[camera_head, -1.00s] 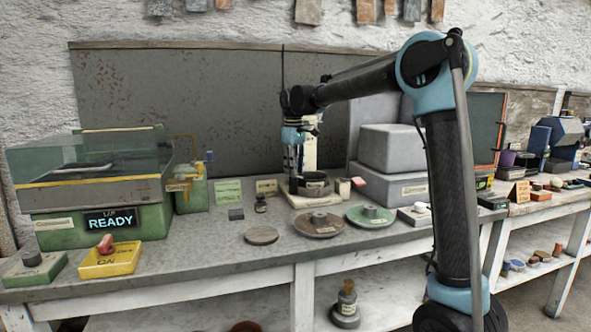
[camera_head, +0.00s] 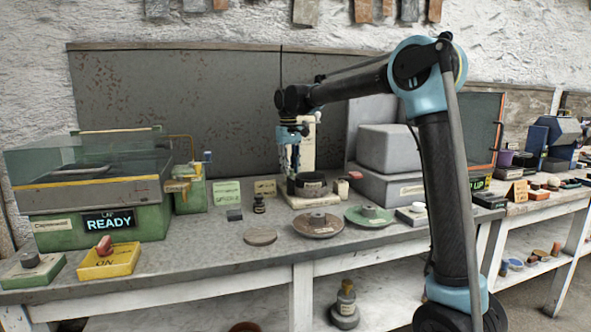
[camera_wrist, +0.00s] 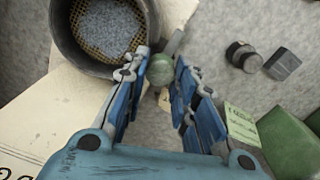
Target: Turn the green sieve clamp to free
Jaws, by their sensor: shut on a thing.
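The green sieve clamp (camera_wrist: 161,70) shows in the wrist view as a round green knob with a short grey-green lever behind it, beside the sieve's rim. My gripper (camera_wrist: 160,75) has its blue fingers on either side of the knob and is shut on it. The sieve (camera_wrist: 70,38) is a dark round pot with grey grains on a yellowish mesh. In the head view the sieve (camera_head: 312,185) stands on a pale base at the back of the bench, with my gripper (camera_head: 291,174) at its left side. The clamp is too small to make out there.
A dark jar (camera_head: 259,204) and a small dark block (camera_head: 235,215) stand left of the sieve. Plates with weights, one brown (camera_head: 300,228) and one green (camera_head: 354,219), lie in front. Grey boxes (camera_head: 391,149) stand to the right. A green READY machine (camera_head: 60,233) is far left.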

